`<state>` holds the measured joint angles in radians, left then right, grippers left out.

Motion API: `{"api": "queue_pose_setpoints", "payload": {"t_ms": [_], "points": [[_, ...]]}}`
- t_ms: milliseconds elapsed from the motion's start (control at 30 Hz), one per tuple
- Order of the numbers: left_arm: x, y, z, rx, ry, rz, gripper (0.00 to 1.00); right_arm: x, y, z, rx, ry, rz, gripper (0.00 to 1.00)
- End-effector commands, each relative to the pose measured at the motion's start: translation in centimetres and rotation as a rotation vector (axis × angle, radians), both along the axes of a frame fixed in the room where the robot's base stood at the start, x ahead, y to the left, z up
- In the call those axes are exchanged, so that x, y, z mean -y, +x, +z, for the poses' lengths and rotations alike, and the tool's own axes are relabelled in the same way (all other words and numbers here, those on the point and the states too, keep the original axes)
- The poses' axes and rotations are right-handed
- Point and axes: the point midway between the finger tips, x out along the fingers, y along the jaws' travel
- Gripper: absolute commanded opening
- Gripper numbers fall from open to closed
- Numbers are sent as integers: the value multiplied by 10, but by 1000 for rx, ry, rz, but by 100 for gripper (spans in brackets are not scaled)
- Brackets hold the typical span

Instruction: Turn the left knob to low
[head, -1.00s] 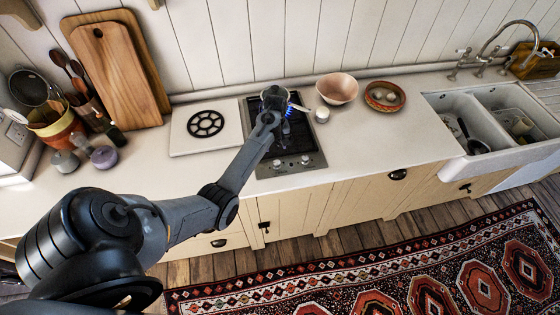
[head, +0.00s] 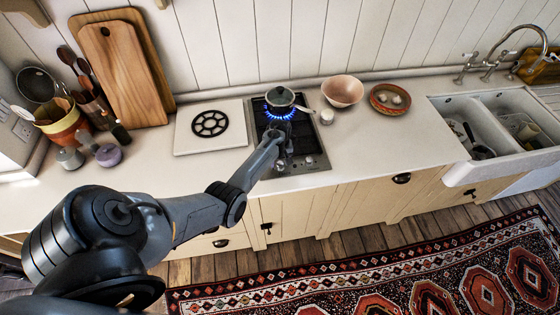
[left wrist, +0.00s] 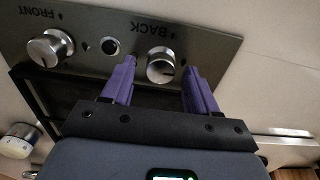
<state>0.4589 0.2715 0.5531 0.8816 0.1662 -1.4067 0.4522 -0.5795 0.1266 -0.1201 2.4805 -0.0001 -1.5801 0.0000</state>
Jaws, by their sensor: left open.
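The hob (head: 318,172) is a dark panel with two metal knobs at its front. The left knob, marked BACK, shows in the left wrist view (left wrist: 161,67). The other knob, marked FRONT (left wrist: 49,48), is beside it there. My left gripper (left wrist: 158,76) is open, with purple fingers on either side of the BACK knob; contact cannot be told. In the head view the left gripper (head: 282,153) is over the hob's front and partly hides the knobs. My right gripper is out of view.
A white board with a black trivet (head: 210,123) lies left of the hob. The counter front right of the hob is clear.

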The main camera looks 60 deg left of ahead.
Motion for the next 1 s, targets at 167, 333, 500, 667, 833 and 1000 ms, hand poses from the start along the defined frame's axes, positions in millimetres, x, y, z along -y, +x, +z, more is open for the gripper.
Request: {"api": "queue_pose_setpoints", "payload": {"t_ms": [167, 333, 500, 667, 833, 1000], "points": [[0, 0, 0, 0, 0, 0, 56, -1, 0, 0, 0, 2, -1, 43], [0, 0, 0, 0, 0, 0, 30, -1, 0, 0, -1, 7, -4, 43], [0, 0, 0, 0, 0, 0, 4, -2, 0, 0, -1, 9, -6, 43], [0, 0, 1, 0, 0, 6, 3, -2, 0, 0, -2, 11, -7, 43], [0, 0, 1, 0, 0, 42, 3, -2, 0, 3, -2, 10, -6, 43], [0, 0, 2, 0, -1, 130, 3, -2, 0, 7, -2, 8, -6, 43]]}}
